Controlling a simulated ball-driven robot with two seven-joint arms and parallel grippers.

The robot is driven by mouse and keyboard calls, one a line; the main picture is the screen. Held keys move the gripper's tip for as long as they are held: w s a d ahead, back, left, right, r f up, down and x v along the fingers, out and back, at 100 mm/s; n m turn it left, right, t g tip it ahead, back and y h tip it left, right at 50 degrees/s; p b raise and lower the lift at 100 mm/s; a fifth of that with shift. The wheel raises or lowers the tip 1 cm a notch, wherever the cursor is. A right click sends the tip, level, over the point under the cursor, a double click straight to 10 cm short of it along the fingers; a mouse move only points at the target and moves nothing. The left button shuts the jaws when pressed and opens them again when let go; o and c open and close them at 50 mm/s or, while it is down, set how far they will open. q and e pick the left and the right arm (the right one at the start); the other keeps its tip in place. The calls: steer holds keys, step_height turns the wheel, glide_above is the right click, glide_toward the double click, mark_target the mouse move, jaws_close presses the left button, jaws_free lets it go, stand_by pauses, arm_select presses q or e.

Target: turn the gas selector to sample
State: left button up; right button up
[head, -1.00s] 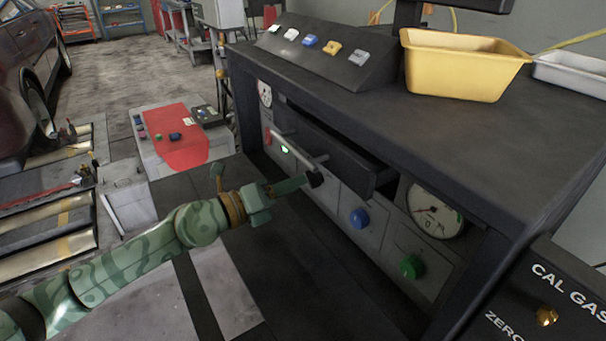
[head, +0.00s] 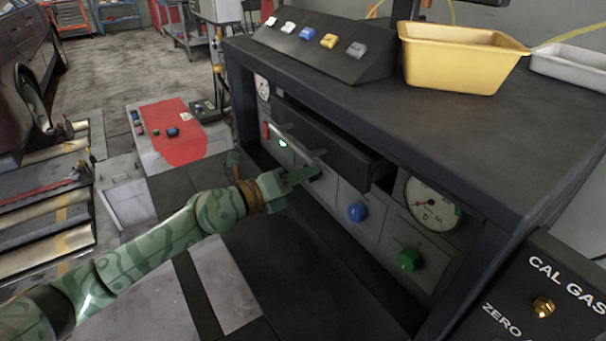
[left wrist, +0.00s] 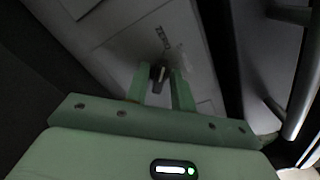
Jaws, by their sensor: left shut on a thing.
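My left gripper (head: 311,174) reaches the front panel of the dark bench, just below a drawer handle. In the head view the fingers mostly hide this knob. A black box (head: 510,325) at the lower right reads "CAL GAS" and "ZERO", with a brass fitting (head: 543,307); the rest is cut off. My right gripper is out of view.
The dark drawer (head: 340,150) is partly open above the gripper. A blue knob (head: 357,212), a green knob (head: 410,259) and a gauge (head: 432,207) lie to the right. A yellow bin (head: 460,60) stands on the bench top.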

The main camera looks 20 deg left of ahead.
arm_select(q)
steer(key=m, duration=0.4)
steer(key=shift+m+p, duration=0.3)
steer(key=shift+p, duration=0.1)
steer(key=m, duration=0.4)
steer(key=shift+d+m, duration=0.1)
steer(key=shift+m, duration=0.3)
steer(key=o, duration=0.7)
steer(key=shift+s, duration=0.1)
